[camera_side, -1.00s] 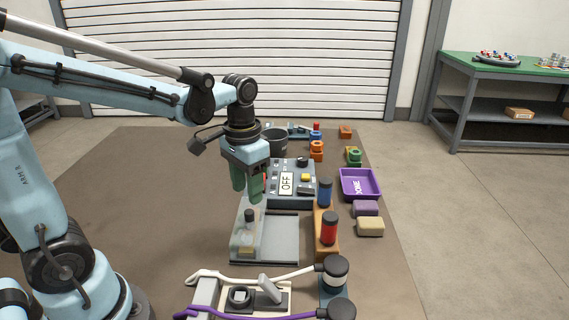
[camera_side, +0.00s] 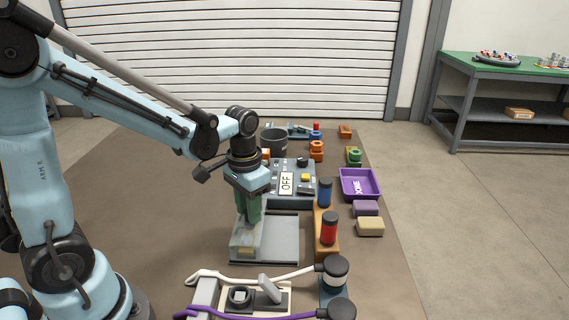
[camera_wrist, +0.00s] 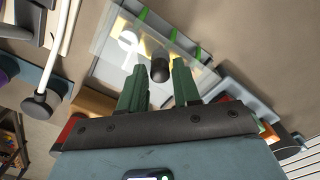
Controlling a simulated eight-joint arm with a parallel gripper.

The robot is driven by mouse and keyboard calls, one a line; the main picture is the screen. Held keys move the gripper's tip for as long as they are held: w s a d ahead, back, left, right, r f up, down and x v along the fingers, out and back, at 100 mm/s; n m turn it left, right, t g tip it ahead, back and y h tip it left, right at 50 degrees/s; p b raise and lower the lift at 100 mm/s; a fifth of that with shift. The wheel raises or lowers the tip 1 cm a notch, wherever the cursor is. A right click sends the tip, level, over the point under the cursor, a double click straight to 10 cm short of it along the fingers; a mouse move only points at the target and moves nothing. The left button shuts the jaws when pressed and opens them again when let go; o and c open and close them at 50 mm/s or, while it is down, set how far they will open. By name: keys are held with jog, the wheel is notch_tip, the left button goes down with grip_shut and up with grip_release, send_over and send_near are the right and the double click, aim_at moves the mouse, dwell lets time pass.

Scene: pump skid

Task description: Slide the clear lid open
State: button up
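The clear lid (camera_side: 243,238) lies over the left part of a grey tray-like base (camera_side: 283,240) in the side view. In the wrist view the clear lid (camera_wrist: 112,52) shows yellow and white shapes and green stripes through or beside it. A black knob (camera_wrist: 160,72) stands up from the lid. My gripper (camera_wrist: 159,68) has its green fingers apart, one on each side of the knob, with gaps visible. In the side view my gripper (camera_side: 249,220) points down over the lid and hides the knob.
A panel with an OFF sign (camera_side: 286,183) stands just behind the base. Blue (camera_side: 325,192) and red (camera_side: 329,229) cylinders stand close on the right. A fixture with white and purple cables (camera_side: 262,298) is in front. A purple tray (camera_side: 360,184) sits farther right.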

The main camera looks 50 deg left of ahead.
grip_shut()
jog(key=w+d, duration=0.5)
dwell(0.3)
jog(key=shift+o, duration=1.8)
grip_release()
